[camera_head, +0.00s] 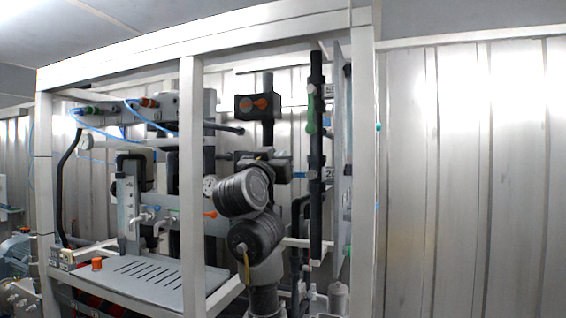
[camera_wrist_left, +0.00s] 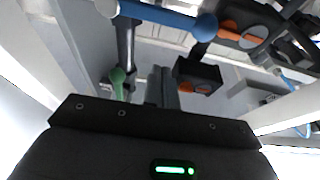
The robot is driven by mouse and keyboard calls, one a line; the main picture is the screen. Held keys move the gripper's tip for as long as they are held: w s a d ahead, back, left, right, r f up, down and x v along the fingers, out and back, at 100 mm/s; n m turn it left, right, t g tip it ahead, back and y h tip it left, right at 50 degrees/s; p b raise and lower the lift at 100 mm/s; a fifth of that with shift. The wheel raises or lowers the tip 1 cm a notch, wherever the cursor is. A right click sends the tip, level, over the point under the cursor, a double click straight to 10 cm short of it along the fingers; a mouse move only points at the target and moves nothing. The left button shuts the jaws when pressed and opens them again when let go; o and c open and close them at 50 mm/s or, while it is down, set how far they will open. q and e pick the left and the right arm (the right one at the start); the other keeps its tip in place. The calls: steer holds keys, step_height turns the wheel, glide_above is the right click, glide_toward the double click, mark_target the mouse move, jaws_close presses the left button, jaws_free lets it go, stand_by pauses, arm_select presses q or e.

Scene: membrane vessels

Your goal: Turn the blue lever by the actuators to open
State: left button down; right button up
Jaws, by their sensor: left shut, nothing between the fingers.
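A blue lever with a rounded end (camera_wrist_left: 165,15) crosses the top of the left wrist view, close to the camera. In the head view a small blue handle (camera_head: 300,174) shows just right of my left arm, beside a dark pipe. A black actuator box with an orange indicator (camera_head: 257,105) sits above my arm; boxes with orange marks also show in the wrist view (camera_wrist_left: 240,35). My left gripper (camera_wrist_left: 163,75) is shut and empty, apart from the blue lever in the wrist picture. In the head view it is mostly hidden behind my arm's dark joints. My right gripper is out of view.
A white frame post (camera_head: 190,200) stands left of my arm and another post (camera_head: 362,180) stands right. A green handle (camera_head: 310,112) is on the dark vertical pipe. A grey slotted panel (camera_head: 145,282) lies low left. The corrugated wall at right is clear.

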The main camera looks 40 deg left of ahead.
arm_select(q)
steer(key=shift+w+a+f+p, duration=0.2)
steer(key=shift+w+f+p, duration=0.2)
steer(key=shift+w+f, duration=0.35)
steer(key=shift+w+a+f+p, duration=0.2)
steer(key=shift+w+f+p, duration=0.15)
steer(key=shift+w+f, duration=0.35)
steer(key=shift+s+a+f, duration=0.1)
